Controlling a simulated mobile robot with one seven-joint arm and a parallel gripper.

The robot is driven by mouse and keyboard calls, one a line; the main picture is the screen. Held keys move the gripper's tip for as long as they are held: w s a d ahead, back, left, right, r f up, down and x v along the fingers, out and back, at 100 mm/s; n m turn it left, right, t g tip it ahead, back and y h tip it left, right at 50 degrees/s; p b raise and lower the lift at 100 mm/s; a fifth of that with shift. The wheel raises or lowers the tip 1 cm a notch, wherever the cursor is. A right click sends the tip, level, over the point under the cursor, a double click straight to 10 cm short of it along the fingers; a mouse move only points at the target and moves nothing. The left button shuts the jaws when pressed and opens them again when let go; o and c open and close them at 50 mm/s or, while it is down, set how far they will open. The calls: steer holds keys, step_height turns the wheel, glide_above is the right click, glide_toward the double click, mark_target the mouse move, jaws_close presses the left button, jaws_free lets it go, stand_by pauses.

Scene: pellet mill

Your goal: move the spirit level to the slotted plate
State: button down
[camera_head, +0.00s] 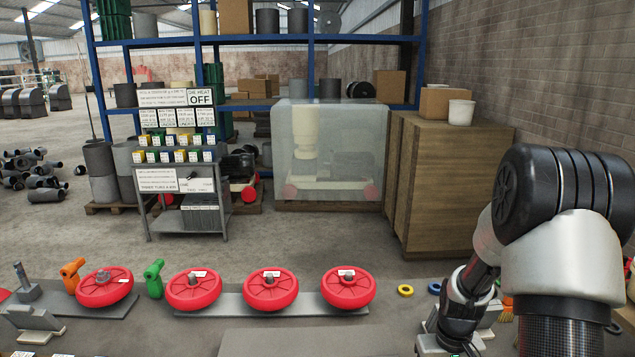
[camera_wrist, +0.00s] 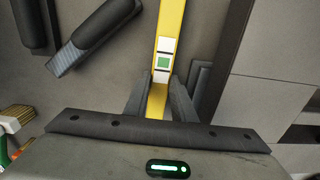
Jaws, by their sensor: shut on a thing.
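The spirit level is a yellow bar (camera_wrist: 170,25) with a green vial window between white patches. In the wrist view it runs from the top edge down between the fingers of my gripper (camera_wrist: 159,92). My gripper is shut on it, with one dark finger on each side. The far end of the level is cut off by the picture edge. In the head view my arm hangs at the right, and the fingers and level cannot be made out there. I cannot pick out the slotted plate with certainty in either view.
Red wheels (camera_head: 271,290) lie on grey plates along the bench. An orange tool (camera_head: 72,275), a green tool (camera_head: 154,279) and a yellow ring (camera_head: 405,290) are near them. In the wrist view a dark tool (camera_wrist: 100,25) lies left of the level.

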steer(key=shift+r+p, duration=1.85)
steer(key=shift+r, duration=1.1)
steer(key=a+r, duration=0.2)
steer(key=a, duration=0.2)
steer(key=a+r, duration=0.2)
steer(key=a, duration=0.2)
steer(key=a+r, duration=0.2)
steer(key=a, duration=0.2)
steer(key=shift+s+a, duration=0.1)
steer(key=shift+a, duration=0.2)
steer(key=shift+r+p, duration=0.1)
steer(key=shift+p, duration=0.2)
